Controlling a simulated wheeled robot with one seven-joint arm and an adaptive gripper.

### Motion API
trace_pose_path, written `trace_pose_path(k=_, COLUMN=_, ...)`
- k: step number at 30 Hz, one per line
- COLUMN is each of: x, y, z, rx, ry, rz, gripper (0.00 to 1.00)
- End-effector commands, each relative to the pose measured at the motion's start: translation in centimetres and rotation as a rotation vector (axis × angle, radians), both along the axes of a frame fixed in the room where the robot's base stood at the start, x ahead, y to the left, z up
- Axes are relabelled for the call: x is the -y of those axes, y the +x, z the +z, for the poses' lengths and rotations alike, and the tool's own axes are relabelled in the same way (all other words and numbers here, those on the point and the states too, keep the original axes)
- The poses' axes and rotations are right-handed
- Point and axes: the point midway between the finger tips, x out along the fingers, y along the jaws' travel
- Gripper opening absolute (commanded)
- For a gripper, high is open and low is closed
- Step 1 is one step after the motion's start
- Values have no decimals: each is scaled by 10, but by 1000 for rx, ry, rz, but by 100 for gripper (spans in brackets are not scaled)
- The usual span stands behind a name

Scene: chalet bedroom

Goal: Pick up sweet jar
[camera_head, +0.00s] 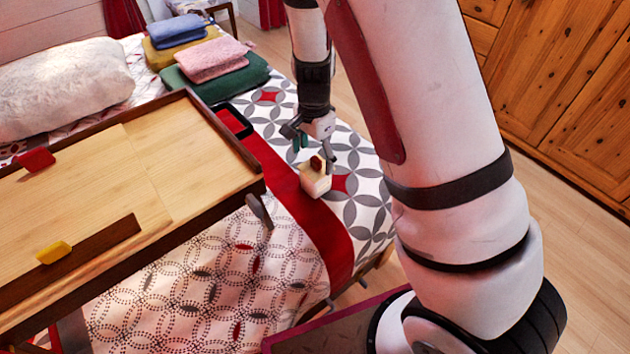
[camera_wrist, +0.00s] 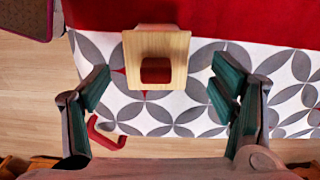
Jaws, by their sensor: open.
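In the wrist view the jar (camera_wrist: 157,47) is seen from above, near the top middle, ahead of my fingers. My gripper (camera_head: 314,152) is just above the jar in the head view, pointing down. In the wrist view my gripper (camera_wrist: 160,90) is open and empty, its teal-padded fingers wide apart, one to each side of the jar's line.
A wooden tray table (camera_head: 190,150) stands over the bed to the left, with red and yellow blocks on its edge. Folded towels (camera_head: 215,60) and a white pillow (camera_head: 65,88) lie behind. A red loop (camera_wrist: 107,138) shows near the left finger. Wooden cabinets (camera_head: 570,80) stand right.

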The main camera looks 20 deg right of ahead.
Motion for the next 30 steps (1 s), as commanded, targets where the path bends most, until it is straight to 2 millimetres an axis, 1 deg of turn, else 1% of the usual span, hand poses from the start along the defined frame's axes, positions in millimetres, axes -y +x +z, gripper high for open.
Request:
trace_pose_path(k=1, x=0, y=0, z=-10, rx=-3, ry=0, rz=-1, gripper=78)
trace_pose_path(k=3, x=0, y=0, z=-17, rx=-1, ry=0, rz=0, gripper=78)
trace_pose_path(k=11, x=1, y=-1, z=-30, rx=-1, ry=1, rz=1, gripper=78)
trace_pose_path(k=14, x=2, y=-2, z=-42, rx=-1, ry=0, rz=-1, gripper=78)
trace_pose_path(k=18, x=3, y=-3, z=-64, rx=-3, ry=0, rz=0, gripper=78)
trace_pose_path(k=21, x=3, y=-3, z=-74, rx=-1, ry=1, rz=0, gripper=78)
trace_pose_path(k=28, x=3, y=-3, z=-76, rx=1, ry=0, rz=1, gripper=78)
trace_pose_path(k=29, x=3, y=-3, z=-76, rx=1, ry=0, rz=1, gripper=76)
trace_pose_path(k=30, x=3, y=-3, z=-75, rx=1, ry=0, rz=1, gripper=67)
